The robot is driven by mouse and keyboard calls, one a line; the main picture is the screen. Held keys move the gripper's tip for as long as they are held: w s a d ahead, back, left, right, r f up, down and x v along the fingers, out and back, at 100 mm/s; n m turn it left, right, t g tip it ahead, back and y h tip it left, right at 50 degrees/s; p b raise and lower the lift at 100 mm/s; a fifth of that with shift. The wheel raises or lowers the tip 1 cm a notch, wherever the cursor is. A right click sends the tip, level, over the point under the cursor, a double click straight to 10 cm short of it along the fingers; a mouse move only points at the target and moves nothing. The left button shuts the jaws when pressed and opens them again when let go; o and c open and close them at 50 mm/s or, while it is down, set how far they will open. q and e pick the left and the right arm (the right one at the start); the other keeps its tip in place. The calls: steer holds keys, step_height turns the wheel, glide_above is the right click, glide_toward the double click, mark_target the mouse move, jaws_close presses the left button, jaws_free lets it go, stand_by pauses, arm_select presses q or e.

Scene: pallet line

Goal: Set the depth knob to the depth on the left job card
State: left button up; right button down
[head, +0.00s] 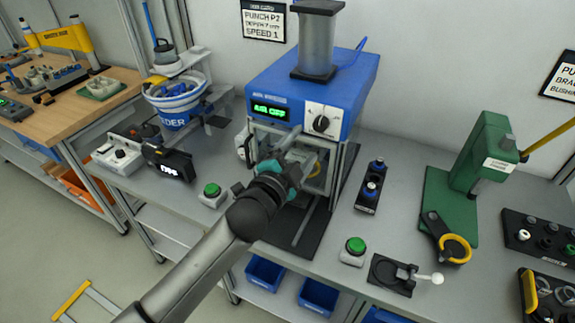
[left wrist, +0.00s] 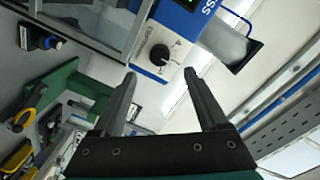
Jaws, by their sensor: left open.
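The depth knob (head: 321,123) is a black dial on a white plate on the front of the blue press (head: 352,88). It also shows in the left wrist view (left wrist: 160,55), just beyond the fingertips. My left gripper (head: 298,152) is open and empty, below and left of the knob in the head view, in front of the press frame. In the left wrist view its fingers (left wrist: 160,76) are apart and do not touch the knob. The left job card (head: 264,21) on the wall reads PUNCH P2, a depth that looks like 7 mm, and SPEED 1. My right gripper is not in view.
The press display (head: 270,111) reads AIR OFF. Green buttons (head: 211,189) (head: 355,245) stand on the bench on both sides of my arm. A green arbor press (head: 486,160) stands at right, and a blue-striped bucket (head: 178,103) at left.

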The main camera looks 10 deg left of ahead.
arm_select(q)
steer(key=v, duration=0.6)
steer(key=shift+s, duration=0.4)
steer(key=shift+f, duration=0.1)
steer(key=s+a+f+n+g+y+b, duration=0.1)
steer(key=s+a+f+n+g+b, duration=0.15)
steer(key=f, duration=1.05)
steer(key=s+a+f+n+g+y+b, duration=0.2)
steer(key=s+a+f+b, duration=0.1)
steer(key=f, duration=1.1)
steer(key=s+a+f+n+g+y+b, duration=0.1)
steer(key=s+a+f+n+g+b, duration=0.15)
steer(key=f, duration=1.05)
steer(key=s+a+f+n+g+b, duration=0.1)
steer(key=s+f+n+g+b, duration=0.1)
steer(key=s+f, duration=0.7)
steer(key=s+a+f+n+g+y+b, duration=0.1)
steer(key=s+a+f+n+g+b, duration=0.1)
steer(key=s+f, duration=0.7)
steer(key=s+a+f+n+g+y+b, duration=0.1)
steer(key=s+f+g+b, duration=0.3)
steer(key=s+f, duration=0.5)
steer(key=s+a, duration=0.1)
steer(key=s, duration=0.7)
steer(key=shift+f+n+b, duration=0.35)
steer(key=shift+n+b, duration=0.05)
steer(key=shift+a, duration=0.1)
